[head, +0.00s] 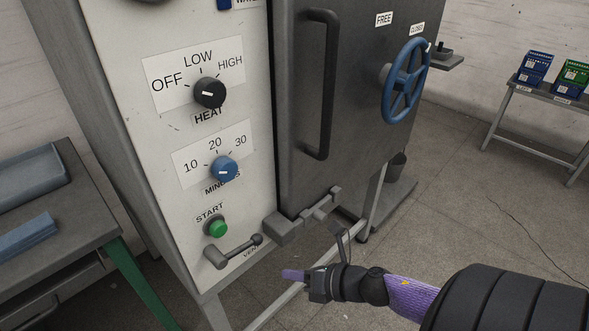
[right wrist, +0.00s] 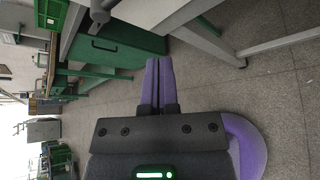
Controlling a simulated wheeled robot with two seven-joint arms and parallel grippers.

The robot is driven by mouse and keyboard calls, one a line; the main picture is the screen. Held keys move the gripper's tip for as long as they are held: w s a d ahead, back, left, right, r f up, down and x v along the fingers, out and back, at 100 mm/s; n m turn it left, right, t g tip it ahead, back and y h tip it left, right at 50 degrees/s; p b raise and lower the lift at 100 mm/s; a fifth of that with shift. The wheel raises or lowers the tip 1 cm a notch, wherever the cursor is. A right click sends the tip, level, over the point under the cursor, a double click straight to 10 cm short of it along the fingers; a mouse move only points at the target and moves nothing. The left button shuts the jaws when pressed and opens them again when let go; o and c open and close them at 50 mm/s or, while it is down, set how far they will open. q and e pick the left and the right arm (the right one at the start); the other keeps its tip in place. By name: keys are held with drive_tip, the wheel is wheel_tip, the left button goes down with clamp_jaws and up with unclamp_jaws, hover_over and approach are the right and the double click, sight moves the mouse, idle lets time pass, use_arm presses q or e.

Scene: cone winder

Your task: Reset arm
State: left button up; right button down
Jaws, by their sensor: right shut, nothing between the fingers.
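My right arm comes in from the lower right in the head view. Its gripper (head: 292,274) is in front of the machine's lower part, just right of and below the vent lever (head: 238,250). In the right wrist view, the two purple fingers (right wrist: 158,85) lie together, shut and empty. No contact with the machine shows. My left gripper is not in view.
The machine panel has a black heat knob (head: 210,93), a blue minutes knob (head: 224,168) and a green start button (head: 216,228). Its grey door (head: 345,100) carries a blue handwheel (head: 406,80).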

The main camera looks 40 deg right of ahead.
drive_tip(key=s+d+f+m+g+h, duration=0.25)
drive_tip(key=s+f+m+h, duration=0.3)
drive_tip(key=f+m, duration=0.55)
drive_tip(key=s+a+f+m+g+h, duration=0.15)
drive_tip(key=s+f+m+g, duration=0.35)
drive_tip(key=s+f+m, duration=0.7)
drive_tip(key=s+a+f+m+g, duration=0.1)
drive_tip(key=s+a+m+g, duration=0.1)
drive_tip(key=s, duration=0.5)
drive_tip(key=s+a+f+m+g+y, duration=0.1)
drive_tip(key=s+a+f+m+g, duration=0.1)
drive_tip(key=s, duration=0.5)
drive_tip(key=a+m+g, duration=0.1)
drive_tip(key=a+m, duration=0.1)
drive_tip(key=a, duration=0.1)
drive_tip(key=shift+a+f, duration=0.15)
drive_tip(key=shift+f, duration=0.05)
